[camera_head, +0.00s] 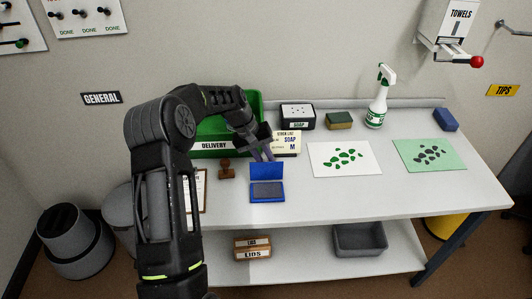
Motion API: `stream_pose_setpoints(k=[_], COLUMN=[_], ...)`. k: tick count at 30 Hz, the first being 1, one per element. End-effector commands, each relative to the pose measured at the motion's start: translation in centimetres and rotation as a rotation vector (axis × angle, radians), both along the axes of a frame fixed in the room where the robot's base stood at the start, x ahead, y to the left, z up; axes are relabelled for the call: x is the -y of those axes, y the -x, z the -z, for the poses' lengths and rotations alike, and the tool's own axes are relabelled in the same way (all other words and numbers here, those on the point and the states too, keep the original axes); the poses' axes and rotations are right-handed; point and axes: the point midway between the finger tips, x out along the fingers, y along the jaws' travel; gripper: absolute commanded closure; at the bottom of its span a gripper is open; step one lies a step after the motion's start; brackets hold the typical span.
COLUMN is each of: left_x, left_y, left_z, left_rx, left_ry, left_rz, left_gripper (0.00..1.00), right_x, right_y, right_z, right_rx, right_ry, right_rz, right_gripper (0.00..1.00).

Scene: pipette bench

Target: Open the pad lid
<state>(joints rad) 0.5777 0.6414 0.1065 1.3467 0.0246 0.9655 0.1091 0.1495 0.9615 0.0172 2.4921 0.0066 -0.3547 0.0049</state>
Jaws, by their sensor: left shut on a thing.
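The blue stamp pad (267,190) lies on the white bench, with its dark ink surface showing. Its blue lid (266,171) stands raised at the pad's back edge, so the pad is open. My left gripper (265,157) reaches down from behind the lid. Its fingertips are at the lid's top edge and are shut on the lid. The fingers are small here and their exact hold is hard to see. My right gripper is not in view.
A brown stamp (227,170) stands left of the pad. A green delivery bin (211,149), a soap card (288,141) and a black box (297,117) are behind. A white sheet with green spots (328,170) lies to the right. The bench front is clear.

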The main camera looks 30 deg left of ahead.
Motion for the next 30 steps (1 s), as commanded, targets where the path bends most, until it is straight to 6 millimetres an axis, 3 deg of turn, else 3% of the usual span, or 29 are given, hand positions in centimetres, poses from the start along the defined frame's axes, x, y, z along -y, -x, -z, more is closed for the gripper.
stream_pose_setpoints(k=[14,15,21,30], left_x=[-0.33,-0.33,-0.23,-0.18], left_y=[0.17,0.17,0.15,0.13], left_z=[-0.07,-0.07,-0.04,-0.09], left_rx=[-0.017,-0.017,-0.016,-0.015], left_ry=[0.006,0.006,0.008,0.009], left_rz=[-0.002,-0.002,-0.001,0.0], left_gripper=[1.0,0.79,0.63,0.62], right_x=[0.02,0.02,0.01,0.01], right_y=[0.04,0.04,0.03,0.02], right_z=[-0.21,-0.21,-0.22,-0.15], right_rx=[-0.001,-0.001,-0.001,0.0], right_ry=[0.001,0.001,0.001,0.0], right_rz=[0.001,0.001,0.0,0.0], right_gripper=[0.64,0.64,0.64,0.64])
